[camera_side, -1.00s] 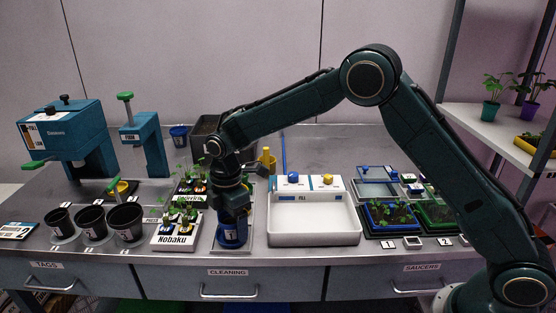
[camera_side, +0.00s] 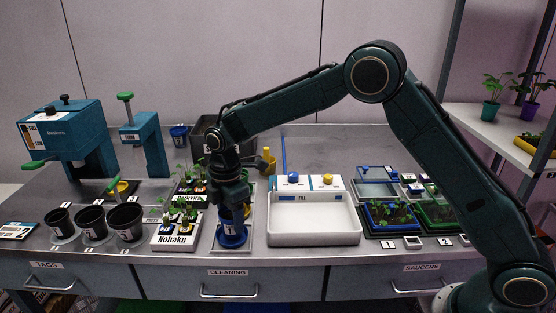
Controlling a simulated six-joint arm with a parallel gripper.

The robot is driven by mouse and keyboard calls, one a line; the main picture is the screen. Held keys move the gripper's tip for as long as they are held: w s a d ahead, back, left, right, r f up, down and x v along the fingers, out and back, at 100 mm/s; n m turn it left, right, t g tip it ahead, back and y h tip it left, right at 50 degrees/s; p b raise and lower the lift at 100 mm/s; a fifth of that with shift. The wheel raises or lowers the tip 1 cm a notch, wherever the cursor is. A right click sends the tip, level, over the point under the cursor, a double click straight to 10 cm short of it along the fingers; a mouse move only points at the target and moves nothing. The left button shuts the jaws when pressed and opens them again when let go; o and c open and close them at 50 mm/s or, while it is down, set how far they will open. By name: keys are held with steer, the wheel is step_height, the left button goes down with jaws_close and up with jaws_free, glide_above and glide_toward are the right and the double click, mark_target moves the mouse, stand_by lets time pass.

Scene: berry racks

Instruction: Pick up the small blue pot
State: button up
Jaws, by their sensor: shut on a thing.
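A small blue pot (camera_side: 231,227) with a pale label is at the grey stand in the front middle. My gripper (camera_side: 231,207) points straight down from above and is shut on the pot. My arm and the fingers hide most of the upper pot. A blue saucer (camera_side: 231,242) shows just below it; I cannot tell whether the pot's base still touches it.
The white seedling tray marked Nobaku (camera_side: 176,247) stands close on the left. A white basin (camera_side: 314,238) stands close on the right. Several black pots (camera_side: 93,222) stand at the left. Another blue pot (camera_side: 179,135) is at the back.

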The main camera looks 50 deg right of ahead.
step_height(320, 180, up, 19)
steer(key=shift+f, duration=0.15)
stand_by(0.4)
stand_by(0.5)
glide_above(311, 222)
step_height(311, 222, down, 16)
steer(key=shift+n, duration=0.3)
stand_by(0.7)
steer(key=shift+f, duration=1.95)
steer(key=shift+f, duration=0.15)
